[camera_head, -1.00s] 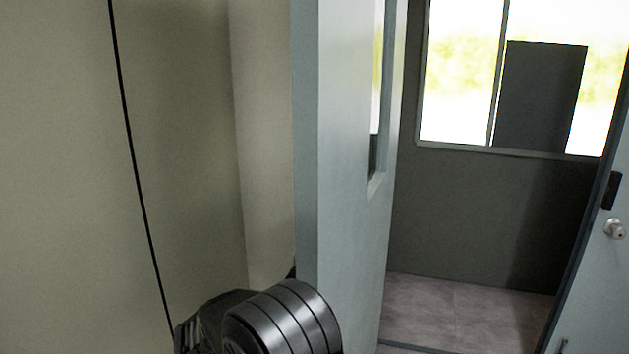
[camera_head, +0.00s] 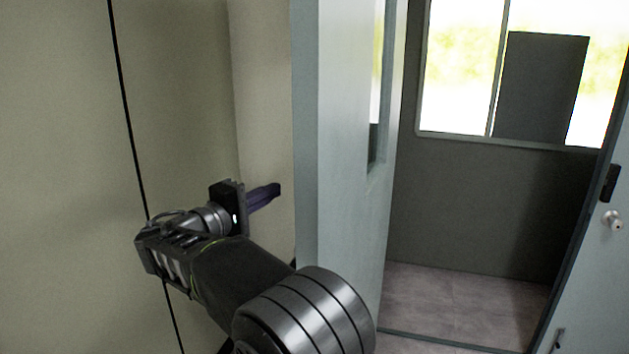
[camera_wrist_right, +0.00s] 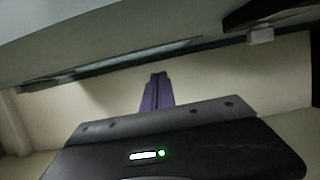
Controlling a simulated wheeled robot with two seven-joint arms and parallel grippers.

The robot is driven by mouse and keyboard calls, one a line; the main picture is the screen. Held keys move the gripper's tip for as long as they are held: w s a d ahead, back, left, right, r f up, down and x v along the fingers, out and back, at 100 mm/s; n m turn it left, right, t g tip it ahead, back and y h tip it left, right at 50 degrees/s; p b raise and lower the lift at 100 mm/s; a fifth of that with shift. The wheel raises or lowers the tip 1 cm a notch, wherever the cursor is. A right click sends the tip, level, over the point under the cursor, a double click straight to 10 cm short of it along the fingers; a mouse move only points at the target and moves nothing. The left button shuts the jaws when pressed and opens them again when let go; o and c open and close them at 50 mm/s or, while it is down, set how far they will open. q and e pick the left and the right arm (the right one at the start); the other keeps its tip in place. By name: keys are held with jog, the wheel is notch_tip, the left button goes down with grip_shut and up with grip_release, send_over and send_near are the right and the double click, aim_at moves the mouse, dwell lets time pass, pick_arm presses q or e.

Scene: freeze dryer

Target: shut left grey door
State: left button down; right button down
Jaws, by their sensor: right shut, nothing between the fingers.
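The left grey door (camera_head: 340,200) stands open in the head view, swung towards me, with its edge facing me and a narrow window in it. My right gripper (camera_head: 277,190) is on the left of this door, in front of the beige wall. Its fingers are shut and empty, pointing right towards the door's edge. I see no contact between them and the door. In the right wrist view the shut purple fingers (camera_wrist_right: 157,92) point at a pale surface, with a grey panel above. My left gripper is not in view.
Another grey door with a round knob (camera_head: 613,220) stands at the right. Between the doors is an opening with tiled floor (camera_head: 450,300), a dark wall (camera_head: 480,200) and a window. The beige wall (camera_head: 60,180) with a black line fills the left side.

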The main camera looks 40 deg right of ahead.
aim_at(342, 204)
jog(key=d+p, duration=0.4)
jog(key=d, duration=0.7)
jog(key=shift+s, duration=0.45)
jog(key=shift+s, duration=0.1)
